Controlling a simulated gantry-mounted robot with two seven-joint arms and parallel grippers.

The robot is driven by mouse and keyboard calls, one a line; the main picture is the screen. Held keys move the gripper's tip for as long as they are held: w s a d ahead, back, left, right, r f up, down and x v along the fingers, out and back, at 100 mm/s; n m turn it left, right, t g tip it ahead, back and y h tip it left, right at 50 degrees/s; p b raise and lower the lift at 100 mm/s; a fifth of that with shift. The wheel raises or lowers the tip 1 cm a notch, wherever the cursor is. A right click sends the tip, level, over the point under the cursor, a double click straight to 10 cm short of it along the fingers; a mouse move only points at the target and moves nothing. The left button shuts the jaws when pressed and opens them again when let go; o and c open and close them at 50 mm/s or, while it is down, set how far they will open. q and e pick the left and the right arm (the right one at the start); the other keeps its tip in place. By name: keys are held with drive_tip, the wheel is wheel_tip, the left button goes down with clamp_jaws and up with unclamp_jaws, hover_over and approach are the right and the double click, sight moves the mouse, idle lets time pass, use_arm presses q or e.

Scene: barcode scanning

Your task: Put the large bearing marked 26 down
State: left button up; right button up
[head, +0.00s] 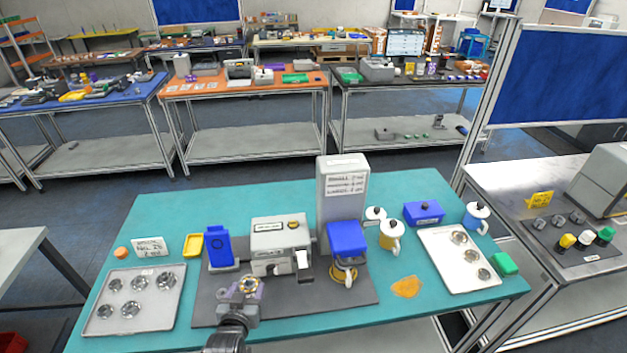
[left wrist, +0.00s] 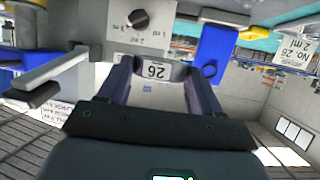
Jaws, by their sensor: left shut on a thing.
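My left gripper (head: 245,290) is shut on the large bearing (head: 248,285), above the dark mat (head: 360,291) in front of the grey machine (head: 280,240). A grey tray (head: 91,318) at the left holds several metal bearings. A white card (head: 151,247) with writing stands behind that tray; it also shows in the left wrist view (left wrist: 294,52). My right gripper is not in view.
A blue device (head: 220,248) stands left of the machine, and a tall grey box (head: 343,190) behind it. A blue-topped unit (head: 347,238), mugs (head: 390,238) and a light tray (head: 440,262) of bearings stand to the right. Bare teal table (head: 195,204) lies at the back left.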

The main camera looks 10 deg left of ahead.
use_arm(q)
drive_tip(key=shift+m+h, duration=0.3)
drive_tip(key=shift+h, duration=0.1)
drive_tip(key=s, duration=0.1)
drive_tip(key=s+d+r, duration=0.1)
drive_tip(key=s, duration=0.1)
drive_tip(key=s+d, duration=0.1)
drive_tip(key=shift+s+r, duration=0.3)
drive_tip(key=shift+s, duration=0.1)
drive_tip(key=s+d+r+m+h+p, duration=0.1)
drive_tip(key=s+r+p, duration=0.2)
drive_tip(key=r+p, duration=0.55)
drive_tip(key=s+d+r+h+p, duration=0.1)
drive_tip(key=s+d+r+p, duration=0.15)
drive_tip(key=r+p, duration=0.65)
drive_tip(key=n+y+b, duration=0.1)
drive_tip(key=y+b, duration=0.2)
drive_tip(key=b, duration=0.8)
approach(253, 293)
drive_tip(key=w+a+f, duration=0.1)
drive_tip(key=w+a, duration=0.2)
drive_tip(key=w, duration=0.1)
drive_tip(key=shift+n, duration=0.3)
drive_tip(key=b+x, duration=0.4)
drive_tip(key=b, duration=0.1)
drive_tip(key=shift+w+d+f, duration=0.2)
drive_tip(key=shift+w+d, duration=0.05)
drive_tip(key=shift+w+r+b, duration=0.3)
drive_tip(key=shift+w+b, duration=0.3)
drive_tip(key=shift+b, duration=0.15)
